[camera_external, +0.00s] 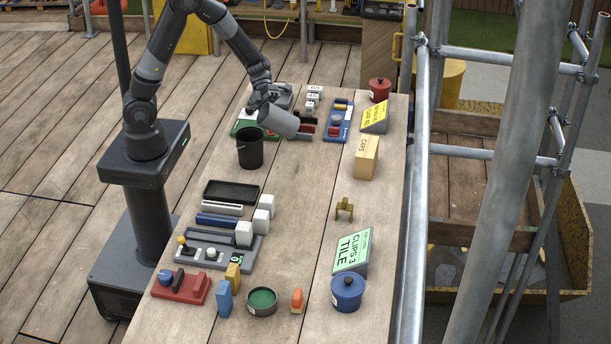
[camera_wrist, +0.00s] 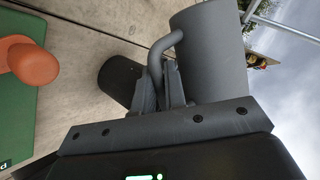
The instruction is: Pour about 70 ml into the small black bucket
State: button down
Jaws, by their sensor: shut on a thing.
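My gripper (camera_wrist: 168,92) is shut on the handle of a grey jug (camera_wrist: 213,55). In the external view the jug (camera_external: 279,119) is tilted, held above and to the right of the bucket, its lower end pointing right, away from the bucket. I see no stream of liquid. The insides of the jug and bucket are hidden or too dark to tell.
A green board (camera_wrist: 20,90) with an orange knob lies beside the bucket. A blue tool board (camera_external: 338,122), yellow sign (camera_external: 374,115) and CAPS box (camera_external: 366,157) stand right of the jug. A black tray (camera_external: 231,192) lies below the bucket. The table middle (camera_external: 305,190) is clear.

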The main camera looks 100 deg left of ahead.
jog(key=shift+s+d+n+g, duration=0.1)
jog(key=shift+s+n+g, duration=0.05)
jog(key=shift+n+g, duration=0.2)
jog(key=shift+f, duration=0.1)
dwell(1.7)
